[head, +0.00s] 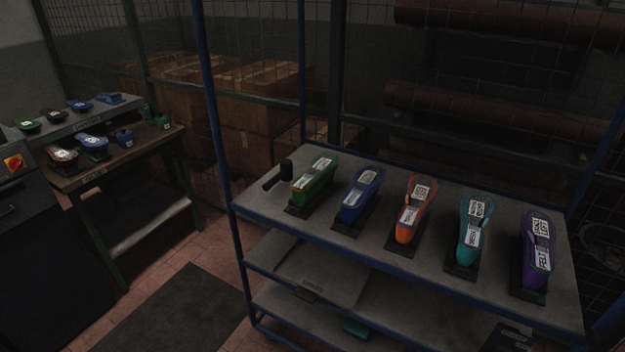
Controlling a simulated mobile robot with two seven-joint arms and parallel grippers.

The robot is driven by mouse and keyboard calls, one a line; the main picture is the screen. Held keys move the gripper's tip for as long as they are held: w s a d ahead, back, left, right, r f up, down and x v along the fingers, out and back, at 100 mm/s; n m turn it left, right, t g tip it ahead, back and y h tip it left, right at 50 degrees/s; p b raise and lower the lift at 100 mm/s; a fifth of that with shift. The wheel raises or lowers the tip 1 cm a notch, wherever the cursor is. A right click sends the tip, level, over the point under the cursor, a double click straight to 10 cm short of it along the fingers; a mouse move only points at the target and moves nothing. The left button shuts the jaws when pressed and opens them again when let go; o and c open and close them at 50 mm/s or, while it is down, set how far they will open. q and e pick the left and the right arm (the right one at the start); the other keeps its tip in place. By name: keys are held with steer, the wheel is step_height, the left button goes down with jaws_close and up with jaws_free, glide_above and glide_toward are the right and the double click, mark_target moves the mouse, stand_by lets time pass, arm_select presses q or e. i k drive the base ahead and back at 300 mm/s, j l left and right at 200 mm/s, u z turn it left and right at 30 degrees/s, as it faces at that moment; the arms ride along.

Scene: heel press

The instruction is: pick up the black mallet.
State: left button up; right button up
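The black mallet (286,168) lies at the left end of the top shelf of a blue-framed rack (262,202). Its head is toward the back right and its handle points to the front left. It lies just left of a green shoe form (316,180), close to it; I cannot tell whether they touch. Neither of my grippers shows in the head view.
Blue (361,194), orange (413,208), teal (472,232) and purple (538,250) labelled shoe forms stand in a row on the shelf. A blue post (212,110) rises at its left. A workbench (168,142) with several forms stands left. A dark mat (175,312) lies on the floor.

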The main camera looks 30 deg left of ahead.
mark_target(286, 173)
steer(key=i+j, duration=0.15)
steer(key=j, duration=0.35)
steer(key=i+j+z, duration=0.1)
steer(key=j, duration=0.35)
steer(key=i+j, duration=0.2)
steer(key=j, duration=0.3)
steer(key=i+j+z, duration=0.1)
steer(key=j, duration=0.4)
steer(key=i+j, duration=0.15)
steer(key=j, duration=0.3)
steer(key=i+j+z, duration=0.1)
steer(key=j, duration=0.4)
steer(key=i+j, duration=0.1)
steer(key=j, duration=0.4)
steer(key=i+j+z, duration=0.1)
steer(key=j, duration=0.45)
